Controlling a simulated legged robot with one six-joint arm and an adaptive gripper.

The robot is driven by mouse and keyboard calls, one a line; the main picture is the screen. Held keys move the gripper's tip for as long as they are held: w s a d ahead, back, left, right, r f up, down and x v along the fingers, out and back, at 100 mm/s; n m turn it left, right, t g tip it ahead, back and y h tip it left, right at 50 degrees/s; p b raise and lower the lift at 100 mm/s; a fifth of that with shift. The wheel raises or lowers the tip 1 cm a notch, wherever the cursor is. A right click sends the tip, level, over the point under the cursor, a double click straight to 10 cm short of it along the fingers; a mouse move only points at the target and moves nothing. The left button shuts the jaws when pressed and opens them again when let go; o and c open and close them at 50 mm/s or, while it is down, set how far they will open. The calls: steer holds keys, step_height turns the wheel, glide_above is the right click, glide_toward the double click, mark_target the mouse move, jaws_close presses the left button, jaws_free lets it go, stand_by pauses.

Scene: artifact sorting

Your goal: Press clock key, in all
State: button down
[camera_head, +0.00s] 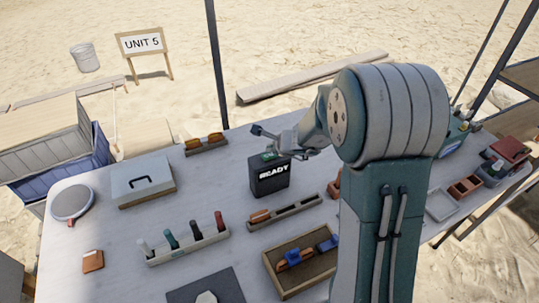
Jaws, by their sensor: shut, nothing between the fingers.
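A black box-shaped device (270,182) with the white word READY on its front stands upright on the table, near the middle of the view. I take it to be the clock. A small greenish part (268,156) shows at its top. My gripper (264,139) is right above and behind the device's top, reaching in from the right. It is shut with nothing held. I cannot tell whether it touches the key, since the fingers overlap the device's top in this view.
The table (110,240) also holds a rack of several coloured markers (185,245), a grey box with a handle (143,182), a long slotted tray (285,211) and a wooden tray (275,266) with blue and orange pieces. My arm hides part of the right side.

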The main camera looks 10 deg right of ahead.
mark_target(271, 156)
steer(key=shift+f, duration=0.35)
steer(key=shift+f, duration=0.35)
stand_by(0.8)
steer(key=shift+r, duration=0.8)
steer(key=shift+r, duration=0.1)
steer(key=shift+r, duration=2.4)
